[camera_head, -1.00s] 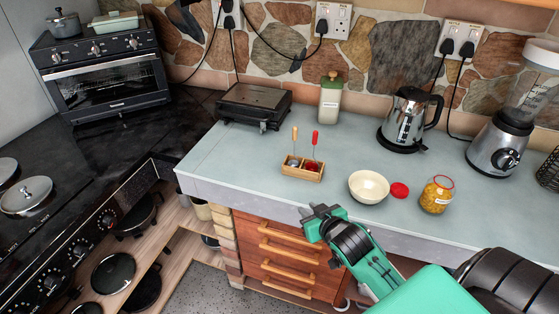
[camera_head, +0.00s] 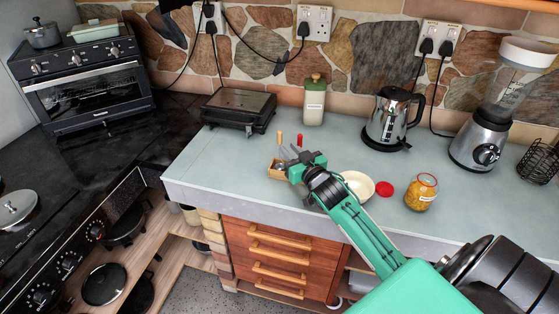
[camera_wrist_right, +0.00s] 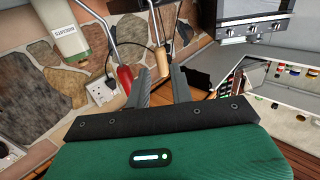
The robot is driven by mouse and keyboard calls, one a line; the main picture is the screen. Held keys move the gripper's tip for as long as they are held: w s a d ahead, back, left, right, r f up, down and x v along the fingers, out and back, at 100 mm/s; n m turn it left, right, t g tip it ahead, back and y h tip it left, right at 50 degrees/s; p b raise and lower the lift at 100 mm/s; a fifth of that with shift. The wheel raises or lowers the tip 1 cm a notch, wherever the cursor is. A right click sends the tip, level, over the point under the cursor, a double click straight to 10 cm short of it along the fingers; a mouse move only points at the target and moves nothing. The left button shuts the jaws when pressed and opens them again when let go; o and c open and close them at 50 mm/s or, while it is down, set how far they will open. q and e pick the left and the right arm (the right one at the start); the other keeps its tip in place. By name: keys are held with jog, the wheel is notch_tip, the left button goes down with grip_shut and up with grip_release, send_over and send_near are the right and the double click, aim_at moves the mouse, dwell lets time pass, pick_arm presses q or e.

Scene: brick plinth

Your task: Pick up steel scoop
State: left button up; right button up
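Two thin metal-shafted utensils stand in a small wooden box (camera_head: 275,168) on the worktop. One has a tan wooden handle (camera_head: 280,138), the other a red handle (camera_head: 299,140). Their lower ends are hidden, so I cannot tell which is the steel scoop. In the right wrist view the wooden handle (camera_wrist_right: 161,60) lies just beyond my fingertips, and the red handle (camera_wrist_right: 125,78) is beside the left finger. My right gripper (camera_head: 287,162) is at the box, low beside the handles. Its fingers (camera_wrist_right: 161,82) are apart with nothing between them. My left gripper is not in view.
A cream bowl (camera_head: 358,184), a red lid (camera_head: 385,188) and a yellow-filled jar (camera_head: 421,193) stand right of the box. A grill (camera_head: 238,108), a green-topped bottle (camera_head: 314,103), a kettle (camera_head: 392,122) and a blender (camera_head: 482,142) stand behind. The worktop left of the box is clear.

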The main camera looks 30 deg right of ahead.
aim_at(281, 138)
jog(key=shift+w+d+r+p, duration=0.15)
jog(key=shift+w+p, duration=0.1)
jog(key=shift+w, duration=0.35)
jog(key=shift+w+a+r+p, duration=0.1)
jog(key=shift+w+r+p, duration=0.1)
jog(key=shift+w, duration=0.4)
jog(key=w, duration=0.1)
jog(key=w+p, duration=0.1)
jog(key=w, duration=0.1)
jog(key=shift+w+d+r+p, duration=0.1)
jog(key=shift+w+r+p, duration=0.05)
jog(key=shift+r+p, duration=0.2)
jog(key=shift+w+f, duration=0.15)
jog(key=shift+w, duration=0.45)
jog(key=shift+c, duration=0.4)
grip_shut()
